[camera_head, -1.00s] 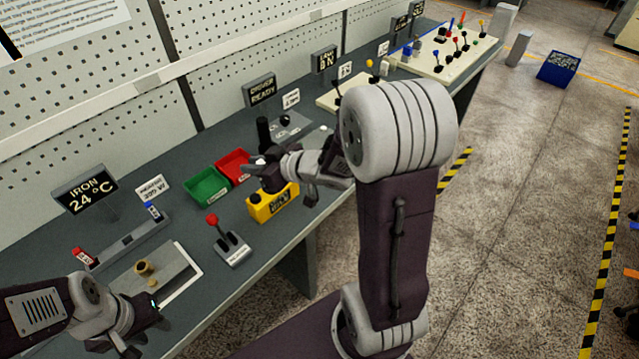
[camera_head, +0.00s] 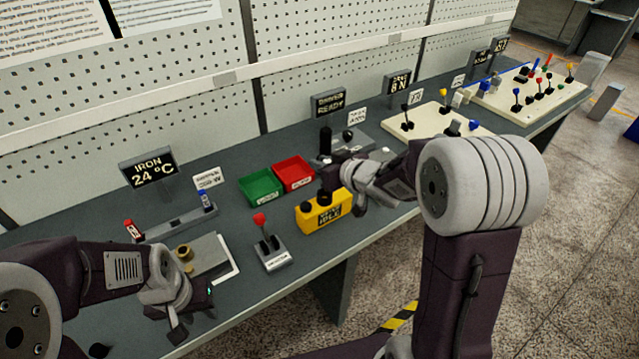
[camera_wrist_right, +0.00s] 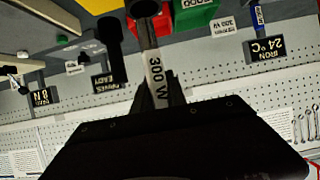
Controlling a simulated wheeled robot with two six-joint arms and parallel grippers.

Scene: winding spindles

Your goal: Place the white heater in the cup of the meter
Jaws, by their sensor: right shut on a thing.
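The heater (camera_wrist_right: 157,76) shows in the right wrist view as a pale rod marked 300 W with a dark end. My right gripper (camera_wrist_right: 155,98) is shut on it. In the head view my right gripper (camera_head: 343,183) is by the yellow box, and the heater cannot be made out there. A brass cup (camera_head: 184,253) stands upright on a flat plate at the left of the bench. A display reading IRON 24 °C (camera_head: 150,169) stands behind it. My left gripper (camera_head: 192,308) is near the bench's front edge, in front of the cup, its fingers apart and empty.
A slotted rack (camera_head: 178,223) bears a red and a blue piece. Green (camera_head: 261,186) and red (camera_head: 294,173) trays, a yellow box (camera_head: 310,217) and a red-knobbed lever block (camera_head: 273,257) stand mid-bench. A pegboard wall (camera_head: 170,100) rises behind.

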